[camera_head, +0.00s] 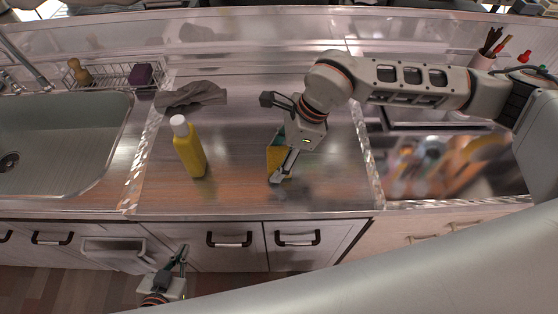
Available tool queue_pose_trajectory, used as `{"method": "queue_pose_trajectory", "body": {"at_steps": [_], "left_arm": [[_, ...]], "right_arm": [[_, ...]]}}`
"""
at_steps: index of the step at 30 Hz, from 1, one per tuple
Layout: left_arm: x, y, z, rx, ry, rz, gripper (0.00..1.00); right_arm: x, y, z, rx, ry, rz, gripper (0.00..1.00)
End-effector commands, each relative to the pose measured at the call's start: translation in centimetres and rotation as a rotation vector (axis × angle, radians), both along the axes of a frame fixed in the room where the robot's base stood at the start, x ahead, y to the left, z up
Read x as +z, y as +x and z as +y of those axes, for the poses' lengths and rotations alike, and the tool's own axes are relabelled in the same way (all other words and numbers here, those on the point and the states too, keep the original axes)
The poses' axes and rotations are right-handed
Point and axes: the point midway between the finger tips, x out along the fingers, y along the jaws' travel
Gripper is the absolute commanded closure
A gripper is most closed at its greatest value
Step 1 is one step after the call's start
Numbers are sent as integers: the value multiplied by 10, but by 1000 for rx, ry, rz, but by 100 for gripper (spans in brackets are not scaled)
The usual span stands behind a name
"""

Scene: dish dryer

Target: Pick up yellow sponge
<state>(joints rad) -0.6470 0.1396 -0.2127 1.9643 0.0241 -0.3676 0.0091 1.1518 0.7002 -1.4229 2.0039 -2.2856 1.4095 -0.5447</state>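The yellow sponge (275,157), with a green strip on its upper side, is on the wooden counter in the middle of the head view. My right gripper (272,140) reaches in from the right with its fingers spread. One finger is behind the sponge and the other passes in front of its lower right part, hiding some of it. Whether a finger touches the sponge I cannot tell. My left gripper (176,261) is low in front of the cabinet doors, away from the sponge, with nothing seen in it. Its finger opening is unclear.
A yellow bottle with a white cap (190,150) stands left of the sponge. A crumpled grey cloth (192,95) lies behind it. The sink (60,150) is at the left, with a wire rack (112,73) behind it. An open compartment with blurred contents (440,168) is at the right.

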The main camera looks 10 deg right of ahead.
Motion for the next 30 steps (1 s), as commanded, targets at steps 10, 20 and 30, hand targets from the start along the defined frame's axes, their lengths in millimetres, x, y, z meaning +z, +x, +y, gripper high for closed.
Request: {"method": "queue_pose_trajectory", "body": {"at_steps": [10, 20, 30], "left_arm": [[0, 0, 0, 0, 0, 1, 100], [-2, -1, 0, 1, 2, 5, 100], [-2, -2, 0, 0, 1, 5, 100]], "right_arm": [[3, 0, 0, 0, 0, 0, 58], [44, 1, 0, 0, 1, -5, 58], [137, 2, 0, 0, 1, -6, 58]]}}
